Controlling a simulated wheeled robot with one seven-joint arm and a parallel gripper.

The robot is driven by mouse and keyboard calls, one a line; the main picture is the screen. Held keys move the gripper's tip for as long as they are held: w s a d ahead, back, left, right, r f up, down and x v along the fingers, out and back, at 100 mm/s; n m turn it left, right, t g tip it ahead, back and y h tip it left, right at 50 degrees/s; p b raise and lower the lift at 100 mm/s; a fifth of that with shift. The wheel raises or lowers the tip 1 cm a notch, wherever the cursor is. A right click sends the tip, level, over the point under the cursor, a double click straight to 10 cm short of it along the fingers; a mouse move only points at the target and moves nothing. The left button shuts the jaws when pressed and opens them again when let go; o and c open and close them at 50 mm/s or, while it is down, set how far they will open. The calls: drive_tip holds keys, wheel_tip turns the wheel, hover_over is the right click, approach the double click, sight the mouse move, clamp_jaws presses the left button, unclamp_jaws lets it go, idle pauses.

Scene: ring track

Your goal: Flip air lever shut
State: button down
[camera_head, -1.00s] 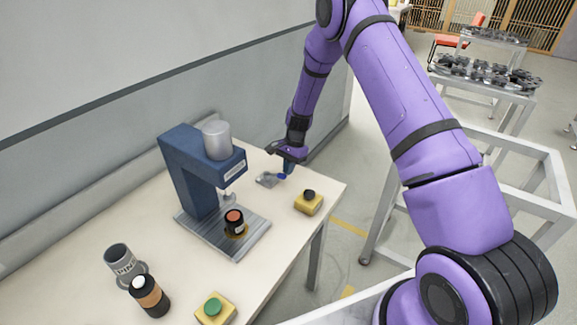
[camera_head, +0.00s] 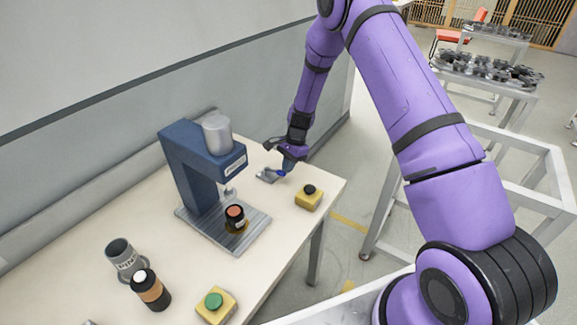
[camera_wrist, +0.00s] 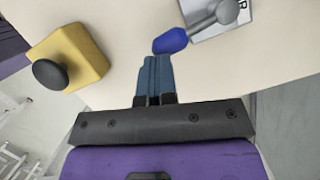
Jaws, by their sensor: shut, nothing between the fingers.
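The air lever has a blue handle (camera_wrist: 171,41) on a grey shaft (camera_wrist: 215,25), mounted on a silver plate (camera_wrist: 202,10) with dark lettering. In the head view the lever's blue handle (camera_head: 279,172) and plate (camera_head: 266,175) lie on the table to the right of the blue press. My gripper (camera_wrist: 155,62) is shut and empty, with its blue fingertips close beside the end of the handle. I cannot tell whether they touch it. In the head view my gripper (camera_head: 288,166) is low over the table at the lever.
A yellow box with a black button (camera_head: 309,197) stands right of the lever, also in the wrist view (camera_wrist: 70,57). A green-button box (camera_head: 215,305), a grey cup and a dark bottle stand in front.

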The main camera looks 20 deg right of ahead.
drive_tip(key=shift+r, duration=0.1)
drive_tip(key=v, duration=1)
drive_tip(key=shift+r, duration=0.3)
drive_tip(key=shift+w, duration=0.1)
